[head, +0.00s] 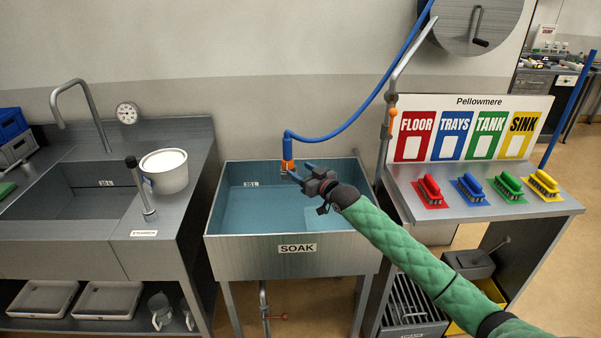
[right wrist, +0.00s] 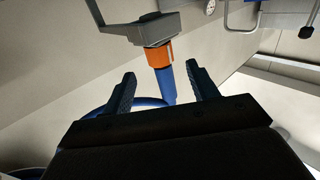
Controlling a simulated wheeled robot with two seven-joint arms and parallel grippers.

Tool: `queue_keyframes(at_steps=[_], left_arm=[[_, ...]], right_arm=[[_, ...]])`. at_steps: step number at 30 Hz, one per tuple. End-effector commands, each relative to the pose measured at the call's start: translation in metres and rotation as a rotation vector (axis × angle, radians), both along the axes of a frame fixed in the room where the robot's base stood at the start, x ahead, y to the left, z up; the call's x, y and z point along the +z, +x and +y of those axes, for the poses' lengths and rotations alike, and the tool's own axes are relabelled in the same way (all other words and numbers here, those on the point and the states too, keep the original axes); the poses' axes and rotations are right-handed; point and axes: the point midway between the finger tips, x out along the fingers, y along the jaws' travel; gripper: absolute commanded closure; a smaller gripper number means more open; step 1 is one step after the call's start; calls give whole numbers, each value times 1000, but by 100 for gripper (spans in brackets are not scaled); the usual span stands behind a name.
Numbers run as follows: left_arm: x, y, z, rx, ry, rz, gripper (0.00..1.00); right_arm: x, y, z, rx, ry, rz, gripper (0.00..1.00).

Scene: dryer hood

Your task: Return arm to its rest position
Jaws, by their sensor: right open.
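My right arm, in a green quilted sleeve, reaches up from the lower right over the soak sink (head: 250,252). My right gripper (head: 287,168) is open near the sink's back wall. A blue hose (head: 345,132) ends in a blue and orange spray nozzle (head: 287,152) that hangs over the sink. In the right wrist view the nozzle's orange collar (right wrist: 158,55) and blue body lie between and beyond the open fingers (right wrist: 160,88). I cannot tell whether the fingers touch it. My left gripper is not in view.
The sink holds bluish water. A steel counter with a white bucket (head: 164,171) stands at left. At right, a shelf (head: 490,207) carries red, blue, green and yellow brushes below a colour-coded sign (head: 468,128). A vertical pipe (head: 386,135) rises behind the sink's right side.

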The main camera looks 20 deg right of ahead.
Motion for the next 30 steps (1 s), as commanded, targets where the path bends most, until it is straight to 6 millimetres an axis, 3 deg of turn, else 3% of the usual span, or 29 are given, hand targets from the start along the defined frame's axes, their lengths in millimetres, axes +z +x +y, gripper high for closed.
queue_keyframes(at_steps=[10,14,20,30], left_arm=[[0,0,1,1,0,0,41],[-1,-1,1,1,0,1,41],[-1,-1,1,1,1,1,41],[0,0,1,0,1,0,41]], right_arm=[[-3,-2,2,1,-1,5,41],[-25,-18,18,5,-13,51,41],[-87,-78,58,6,-69,201,41],[-171,-205,103,-21,-171,479,41]])
